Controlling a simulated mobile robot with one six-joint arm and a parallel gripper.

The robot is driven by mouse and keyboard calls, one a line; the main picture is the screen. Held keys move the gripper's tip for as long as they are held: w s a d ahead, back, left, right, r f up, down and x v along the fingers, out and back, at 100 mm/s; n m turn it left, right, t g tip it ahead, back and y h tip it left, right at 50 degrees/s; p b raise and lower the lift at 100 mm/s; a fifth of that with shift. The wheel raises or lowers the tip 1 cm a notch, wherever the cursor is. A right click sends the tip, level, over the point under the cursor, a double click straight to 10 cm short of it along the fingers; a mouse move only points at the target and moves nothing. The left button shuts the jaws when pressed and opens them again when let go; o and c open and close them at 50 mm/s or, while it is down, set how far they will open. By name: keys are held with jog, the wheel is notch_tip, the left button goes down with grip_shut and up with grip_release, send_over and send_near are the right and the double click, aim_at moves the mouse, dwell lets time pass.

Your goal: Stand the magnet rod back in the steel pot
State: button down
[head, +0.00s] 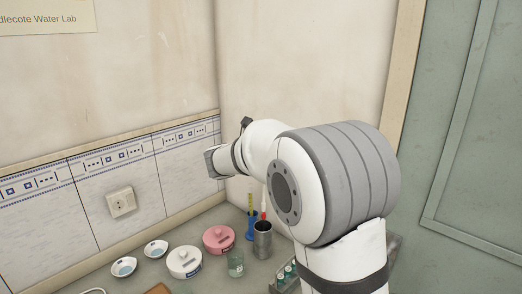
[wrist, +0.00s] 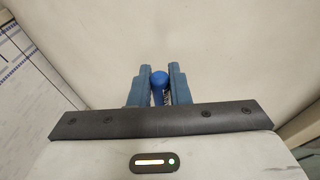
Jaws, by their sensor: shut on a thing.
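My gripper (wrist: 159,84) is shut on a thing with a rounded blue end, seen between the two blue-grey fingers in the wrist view. This looks like the magnet rod (wrist: 159,77); most of its length is hidden. In the head view my wrist is raised over the bench near the tiled wall, and the held thing cannot be made out. The steel pot (head: 263,243) stands upright on the bench, below and right of my wrist. A thin white and red item (head: 263,213) rises at its mouth.
A blue holder (head: 251,229) with a yellow item stands just behind the pot. A glass jar (head: 236,265), a pink lidded tub (head: 219,239), a white lidded tub (head: 184,262) and two small white dishes (head: 124,267) stand to the left. A vial rack (head: 287,276) is right of the pot.

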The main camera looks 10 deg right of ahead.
jog(key=shift+f+b, duration=1.4)
jog(key=shift+f, duration=0.55)
jog(key=shift+r, duration=0.1)
jog(key=shift+s+a+f, duration=0.1)
jog(key=shift+f, duration=0.2)
jog(key=shift+f+b, duration=0.1)
jog(key=shift+b, duration=0.25)
jog(key=shift+f+b, duration=1.15)
jog(key=shift+f, duration=0.2)
jog(key=shift+f+b, duration=2.05)
jog(key=shift+f, duration=0.4)
